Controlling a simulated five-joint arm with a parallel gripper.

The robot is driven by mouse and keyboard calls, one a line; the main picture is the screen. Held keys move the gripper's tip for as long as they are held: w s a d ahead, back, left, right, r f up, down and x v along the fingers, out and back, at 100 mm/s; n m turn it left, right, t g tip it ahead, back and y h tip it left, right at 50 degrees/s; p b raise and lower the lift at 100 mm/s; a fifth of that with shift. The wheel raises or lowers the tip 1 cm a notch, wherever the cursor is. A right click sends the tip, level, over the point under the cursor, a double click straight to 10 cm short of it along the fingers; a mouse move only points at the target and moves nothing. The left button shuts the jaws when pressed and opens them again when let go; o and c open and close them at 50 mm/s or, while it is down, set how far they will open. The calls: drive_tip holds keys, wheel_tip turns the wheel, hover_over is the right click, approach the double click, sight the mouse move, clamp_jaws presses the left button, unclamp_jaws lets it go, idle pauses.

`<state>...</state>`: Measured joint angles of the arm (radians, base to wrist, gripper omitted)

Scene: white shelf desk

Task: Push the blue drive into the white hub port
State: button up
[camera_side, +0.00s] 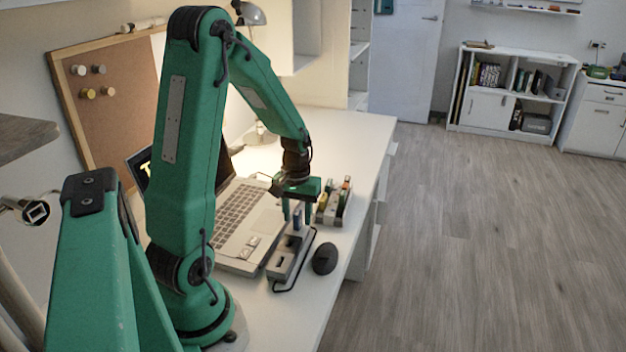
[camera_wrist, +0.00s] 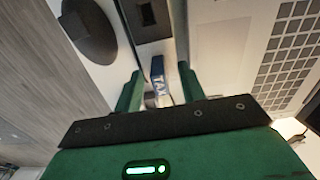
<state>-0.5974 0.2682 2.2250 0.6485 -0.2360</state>
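The blue drive (camera_side: 297,219) stands upright at the far end of the grey-white hub (camera_side: 283,262). In the wrist view the blue drive (camera_wrist: 158,72) has a pale mark on its side and sits between my fingers. My gripper (camera_side: 297,212) points down over that end of the hub. In the wrist view my gripper (camera_wrist: 160,80) is open, with a gap visible on each side of the drive. The hub (camera_wrist: 155,35) also shows a dark opening near the top of that view. How deep the drive sits in a port is hidden.
A dark mouse (camera_side: 325,259) lies right of the hub, near the desk edge. An open laptop (camera_side: 240,222) is close on the left. A holder with several small coloured items (camera_side: 334,206) stands behind to the right. A dark cable loops by the hub's near end.

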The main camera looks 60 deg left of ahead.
sight(300, 214)
drive_tip(key=shift+r, duration=3.9)
drive_tip(key=shift+d+r, duration=0.45)
drive_tip(key=shift+d, duration=0.1)
drive_tip(key=s+d+r+m+t, duration=0.2)
drive_tip(key=s+d+r+m, duration=0.1)
drive_tip(key=d, duration=0.6)
drive_tip(key=s+d+r+m+t, duration=0.3)
drive_tip(key=d+r+m, duration=0.3)
drive_tip(key=d, duration=0.3)
drive_tip(key=shift+s+d+r+m+t, duration=0.2)
drive_tip(key=shift+r+m+t, duration=0.1)
drive_tip(key=shift+r, duration=0.5)
